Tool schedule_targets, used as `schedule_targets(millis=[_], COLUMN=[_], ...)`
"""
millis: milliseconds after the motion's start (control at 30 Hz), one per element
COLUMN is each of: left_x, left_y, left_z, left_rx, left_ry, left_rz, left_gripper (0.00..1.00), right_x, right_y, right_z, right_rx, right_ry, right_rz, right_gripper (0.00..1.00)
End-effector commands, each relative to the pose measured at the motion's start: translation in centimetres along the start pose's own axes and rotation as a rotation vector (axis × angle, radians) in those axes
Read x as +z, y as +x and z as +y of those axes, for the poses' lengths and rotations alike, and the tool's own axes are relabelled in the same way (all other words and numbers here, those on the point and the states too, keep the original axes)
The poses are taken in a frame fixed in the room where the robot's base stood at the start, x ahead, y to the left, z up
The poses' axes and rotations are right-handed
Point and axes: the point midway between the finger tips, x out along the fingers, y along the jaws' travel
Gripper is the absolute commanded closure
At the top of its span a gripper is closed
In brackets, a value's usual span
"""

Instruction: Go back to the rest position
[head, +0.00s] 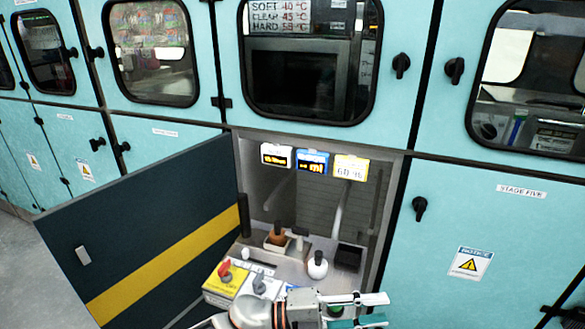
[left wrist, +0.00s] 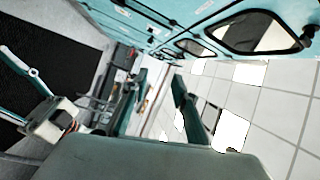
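My left gripper (head: 376,310) is at the bottom of the head view, in front of the open cabinet bay, with its fingers pointing right. Its two fingers stand apart with nothing between them. In the left wrist view the fingers of my left gripper (left wrist: 155,105) also stand apart and empty, with floor tiles and cabinets beyond. My right gripper cannot be made out for sure. Pale and teal parts at the left of the left wrist view may belong to my right arm.
The dark door (head: 150,235) with a yellow stripe hangs open at the left. The bay holds a white bottle (head: 317,267), a brown-topped item in a tray (head: 277,238), a black box (head: 348,257) and a red knob (head: 225,270) on a yellow panel. Three displays hang above.

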Motion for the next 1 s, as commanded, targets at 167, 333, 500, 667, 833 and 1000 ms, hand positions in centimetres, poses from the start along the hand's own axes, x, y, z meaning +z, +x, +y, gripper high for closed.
schedule_targets(millis=[167,333,500,667,833,1000], left_x=[1.9,4.7,6.0,4.6,0.7,-2.9], left_y=[-2.9,-8.8,-16.8,-25.1,-32.6,-37.0], left_z=[-1.0,0.8,5.9,12.7,19.4,23.3], left_rx=[-0.245,-0.418,-0.536,-0.601,-0.622,-0.621], left_ry=[-0.240,-0.477,-0.722,-0.953,-1.153,-1.275], left_rz=[-0.234,-0.486,-0.754,-1.008,-1.235,-1.368], left_gripper=[0.72,0.72,0.72,0.72,0.72,0.72], right_x=[0.0,0.0,0.0,0.0,0.0,0.0], right_y=[0.0,0.0,0.0,0.0,0.0,0.0], right_z=[0.0,0.0,0.0,0.0,0.0,0.0], right_rx=[0.000,0.000,0.000,0.000,0.000,0.000], right_ry=[0.000,0.000,-0.001,-0.001,-0.001,-0.001], right_rz=[0.000,0.000,0.000,0.000,0.000,0.000], right_gripper=[0.60,0.60,0.60,0.60,0.60,0.60])
